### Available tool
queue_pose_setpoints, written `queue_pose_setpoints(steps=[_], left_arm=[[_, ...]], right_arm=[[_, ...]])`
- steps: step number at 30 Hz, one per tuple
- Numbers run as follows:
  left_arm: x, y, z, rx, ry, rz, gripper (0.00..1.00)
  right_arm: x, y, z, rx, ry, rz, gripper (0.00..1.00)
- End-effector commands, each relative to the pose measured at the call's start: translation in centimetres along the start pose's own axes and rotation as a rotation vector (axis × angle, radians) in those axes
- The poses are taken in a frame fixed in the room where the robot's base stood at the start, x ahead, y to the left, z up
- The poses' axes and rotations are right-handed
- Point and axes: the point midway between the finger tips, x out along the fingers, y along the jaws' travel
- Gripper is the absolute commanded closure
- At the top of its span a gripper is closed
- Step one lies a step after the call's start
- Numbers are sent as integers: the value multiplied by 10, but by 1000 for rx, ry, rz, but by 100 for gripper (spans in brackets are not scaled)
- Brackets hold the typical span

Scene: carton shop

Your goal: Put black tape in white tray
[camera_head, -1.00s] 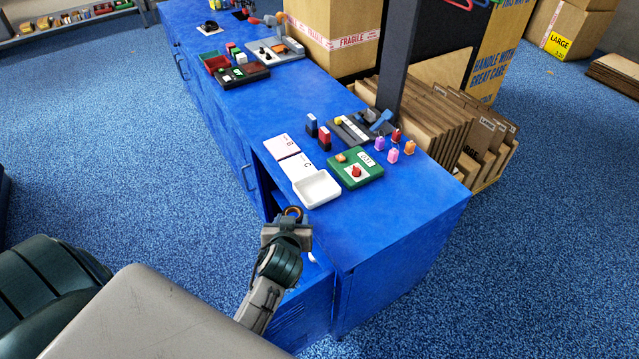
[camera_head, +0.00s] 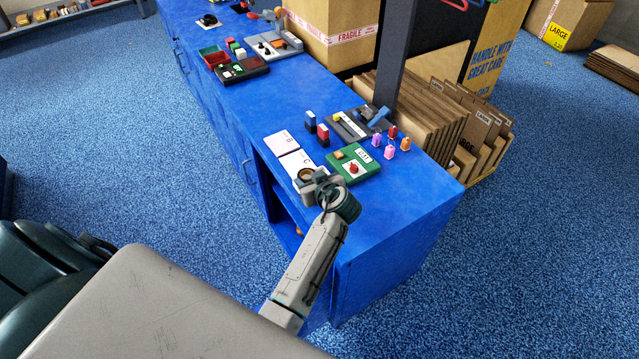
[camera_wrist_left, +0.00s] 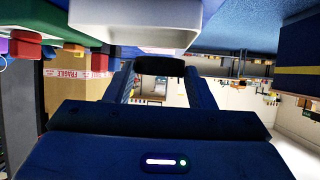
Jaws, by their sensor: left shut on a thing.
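My left gripper (camera_head: 309,179) is shut on the black tape (camera_head: 306,174), a small roll with a tan inner ring. It is at the near edge of the blue counter, in front of the white tray. In the left wrist view the black tape (camera_wrist_left: 160,67) is held between the two fingertips, and the white tray (camera_wrist_left: 135,22) shows close by at the top. In the head view the gripper and wrist hide most of the tray. The tape appears apart from the tray. My right gripper is not in view.
Two cards, marked B (camera_head: 281,144) and C (camera_head: 292,162), lie beside the tray area. A green board with a red knob (camera_head: 354,165) is just right of the gripper. Several small coloured tags (camera_head: 390,142) stand farther right. The counter's right end (camera_head: 400,210) is clear.

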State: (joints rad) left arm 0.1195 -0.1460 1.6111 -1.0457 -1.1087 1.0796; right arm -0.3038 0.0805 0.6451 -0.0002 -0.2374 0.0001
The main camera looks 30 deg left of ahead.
Motion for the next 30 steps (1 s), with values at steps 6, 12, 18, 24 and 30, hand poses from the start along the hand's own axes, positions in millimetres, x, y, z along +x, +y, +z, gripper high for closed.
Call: queue_pose_setpoints(steps=[6,12,18,24,30], left_arm=[[-3,23,5,1,0,-1,72],[8,23,25,5,-1,-2,72],[14,23,36,1,0,0,72],[15,23,36,0,0,0,72],[15,23,37,1,-1,0,42]], right_arm=[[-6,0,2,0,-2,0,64],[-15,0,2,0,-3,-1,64],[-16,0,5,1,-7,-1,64],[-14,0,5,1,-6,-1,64],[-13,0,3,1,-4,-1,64]])
